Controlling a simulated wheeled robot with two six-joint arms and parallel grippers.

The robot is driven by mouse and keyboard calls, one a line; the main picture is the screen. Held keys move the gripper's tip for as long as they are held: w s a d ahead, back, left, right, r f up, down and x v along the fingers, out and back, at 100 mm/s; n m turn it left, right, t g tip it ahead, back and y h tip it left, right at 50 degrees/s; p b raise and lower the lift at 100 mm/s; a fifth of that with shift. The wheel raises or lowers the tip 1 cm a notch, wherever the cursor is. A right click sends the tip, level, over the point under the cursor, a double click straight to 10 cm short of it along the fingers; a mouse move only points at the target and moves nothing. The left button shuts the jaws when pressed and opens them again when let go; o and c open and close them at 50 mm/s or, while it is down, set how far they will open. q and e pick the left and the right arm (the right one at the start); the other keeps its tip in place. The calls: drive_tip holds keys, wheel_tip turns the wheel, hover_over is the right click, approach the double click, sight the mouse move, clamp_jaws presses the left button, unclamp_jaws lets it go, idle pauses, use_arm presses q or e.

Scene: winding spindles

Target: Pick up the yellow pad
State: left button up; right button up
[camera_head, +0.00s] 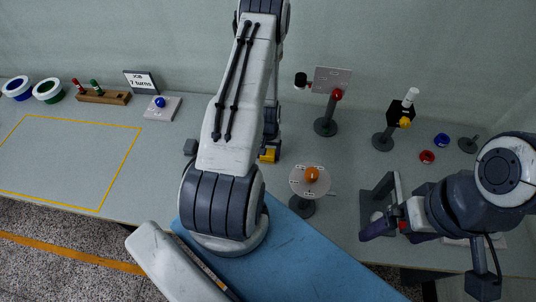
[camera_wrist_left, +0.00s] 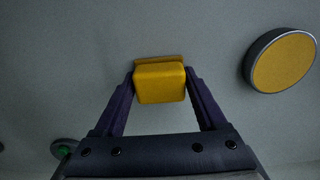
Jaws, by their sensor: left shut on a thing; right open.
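The yellow pad (camera_wrist_left: 160,84), a small block with a thin flange at its far edge, sits between the two purple fingers of my left gripper (camera_wrist_left: 160,78) in the left wrist view. The fingers are shut on its sides. Whether it still touches the table cannot be told. In the head view my left arm hides most of this gripper; a bit of yellow (camera_head: 269,155) shows beside the arm. My right gripper (camera_head: 384,226) is open at the right, by a grey bracket stand.
A yellow disc (camera_wrist_left: 283,62) with a dark rim lies right of the pad in the wrist view. A round stand (camera_head: 303,182) with an orange knob, a red-knobbed post (camera_head: 326,124) and a black-headed post (camera_head: 384,140) stand nearby. The yellow-outlined area (camera_head: 70,160) at left is clear.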

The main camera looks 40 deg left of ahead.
sight(268, 151)
use_arm(q)
drive_tip(key=shift+r, duration=0.9)
drive_tip(key=shift+r+b, duration=0.3)
drive_tip(key=shift+r, duration=0.1)
drive_tip(key=shift+w+r+b, duration=0.1)
drive_tip(key=shift+r+b, duration=0.2)
drive_tip(key=shift+r, duration=0.35)
drive_tip(key=d+r+b, duration=0.1)
drive_tip(key=d+r, duration=0.2)
drive_tip(key=d, duration=0.2)
drive_tip(key=s+d+r+b, duration=0.1)
drive_tip(key=d+r+b, duration=0.1)
drive_tip(key=d+r, duration=0.2)
drive_tip(key=d, duration=0.2)
drive_tip(key=shift+s+d, duration=0.15)
drive_tip(key=shift+d, duration=0.15)
drive_tip(key=o, duration=0.4)
drive_tip(key=shift+c, duration=0.5)
